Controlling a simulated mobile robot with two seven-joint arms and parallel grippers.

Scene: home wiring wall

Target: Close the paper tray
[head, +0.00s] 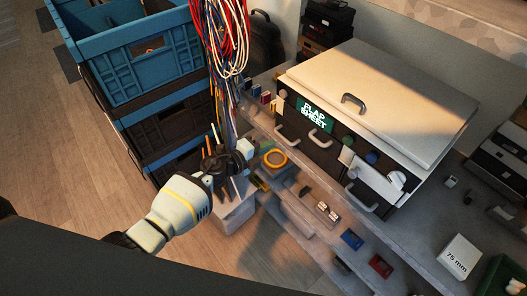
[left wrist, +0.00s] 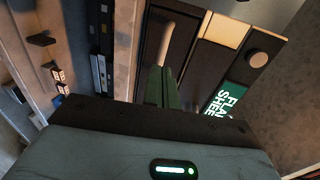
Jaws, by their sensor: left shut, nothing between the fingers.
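A white-topped machine (head: 375,90) with a green "FLAP SHEET" label (head: 314,114) stands on the bench. Its dark front has several grey pull handles, one at the left (head: 287,137) and one low at the right (head: 362,200). A white panel (head: 375,180) is at the front's right; I cannot tell which part is the paper tray. My left gripper (head: 222,160) is left of the machine, apart from it in the head view. In the left wrist view its shut, empty fingers (left wrist: 163,87) point toward a dark front panel with a pale handle (left wrist: 165,42). My right gripper is not in view.
Blue and black crates (head: 145,70) are stacked at the left, with hanging cables (head: 228,40) beside them. A yellow tape ring (head: 275,158) and small red (head: 380,265) and blue (head: 351,239) boxes lie by the machine. Wooden floor is clear at the far left.

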